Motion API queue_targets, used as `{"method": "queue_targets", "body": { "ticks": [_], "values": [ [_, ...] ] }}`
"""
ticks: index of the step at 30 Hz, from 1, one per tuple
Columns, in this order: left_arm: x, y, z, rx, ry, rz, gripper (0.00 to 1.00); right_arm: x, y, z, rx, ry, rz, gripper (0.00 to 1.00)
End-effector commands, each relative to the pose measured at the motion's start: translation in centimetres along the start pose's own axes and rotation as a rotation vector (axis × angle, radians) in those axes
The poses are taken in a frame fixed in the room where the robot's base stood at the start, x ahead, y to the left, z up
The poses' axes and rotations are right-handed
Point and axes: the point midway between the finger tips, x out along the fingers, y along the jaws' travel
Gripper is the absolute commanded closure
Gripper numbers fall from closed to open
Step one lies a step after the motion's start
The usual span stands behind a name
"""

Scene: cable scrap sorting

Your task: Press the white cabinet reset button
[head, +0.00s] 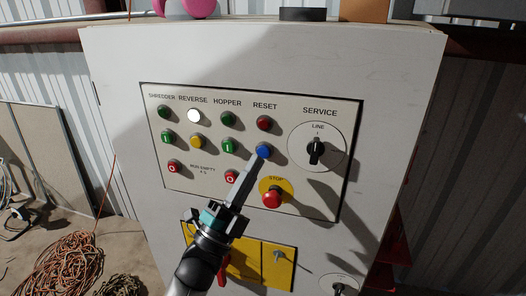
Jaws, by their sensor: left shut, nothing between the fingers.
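The white cabinet (120,60) fills the middle of the head view, with a cream control panel on its front. Under the RESET label are a dark red round light or button (263,123) and, below it, a blue button (264,150). My left gripper (256,161) reaches up from the bottom, shut and empty. Its fingertips overlap the lower left edge of the blue button; I cannot tell whether they touch it. My right gripper is not in view.
A red STOP button (271,198) on a yellow disc sits just right of my fingers. A black SERVICE knob (315,150) is farther right. A white round light (194,116) is under REVERSE. Coiled orange cable (62,258) lies on the floor at left.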

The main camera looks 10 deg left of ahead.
Motion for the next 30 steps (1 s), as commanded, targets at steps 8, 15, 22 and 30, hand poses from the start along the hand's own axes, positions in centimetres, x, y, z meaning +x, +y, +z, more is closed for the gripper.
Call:
{"method": "queue_targets", "body": {
  "ticks": [8,15,22,30],
  "values": [
    [-1.9,-1.6,-1.5,-0.001,-0.002,0.001,1.0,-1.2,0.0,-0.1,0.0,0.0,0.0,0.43],
    [-3.0,-2.3,-2.2,0.0,-0.001,0.0,1.0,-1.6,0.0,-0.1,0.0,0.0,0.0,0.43],
    [-3.0,-2.2,-2.2,0.0,0.0,0.0,1.0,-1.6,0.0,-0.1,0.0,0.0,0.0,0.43],
    [-3.0,-2.2,-2.2,0.0,0.0,0.0,1.0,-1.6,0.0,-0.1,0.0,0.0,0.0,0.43]
  ]
}}
